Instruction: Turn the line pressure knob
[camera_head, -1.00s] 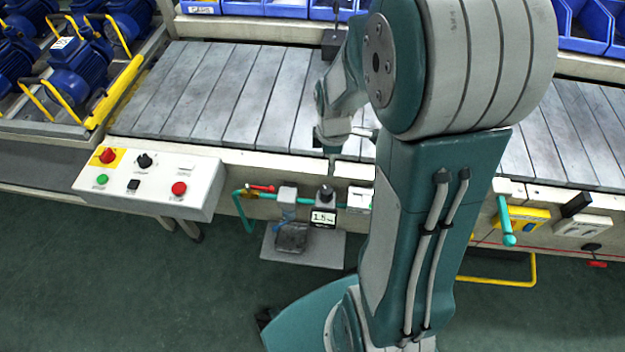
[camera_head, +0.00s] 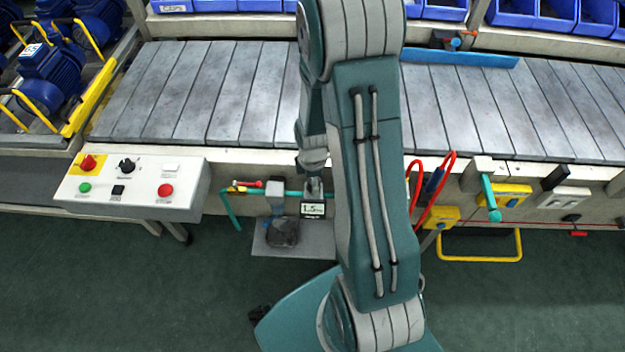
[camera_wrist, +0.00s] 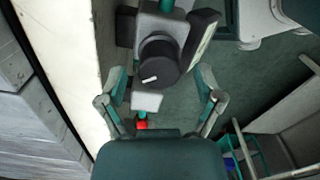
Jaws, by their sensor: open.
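The line pressure knob (camera_wrist: 158,60) is black and round with a white pointer mark. In the wrist view it sits on a grey regulator body, between the two fingers of my gripper (camera_wrist: 161,78). The fingers are spread wide, with a visible gap on each side of the knob. In the head view the regulator shows its display (camera_head: 313,209), reading about 1.5, on the teal pipe under the conveyor's front edge. My gripper (camera_head: 313,184) is just above it there and hides most of the knob.
A white control box (camera_head: 132,185) with buttons and a black selector stands to the left. A red-handled valve (camera_head: 248,184) lies just left of the regulator. Red hoses (camera_head: 437,190) and a teal lever (camera_head: 490,198) are to the right. The slatted conveyor (camera_head: 200,95) lies behind.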

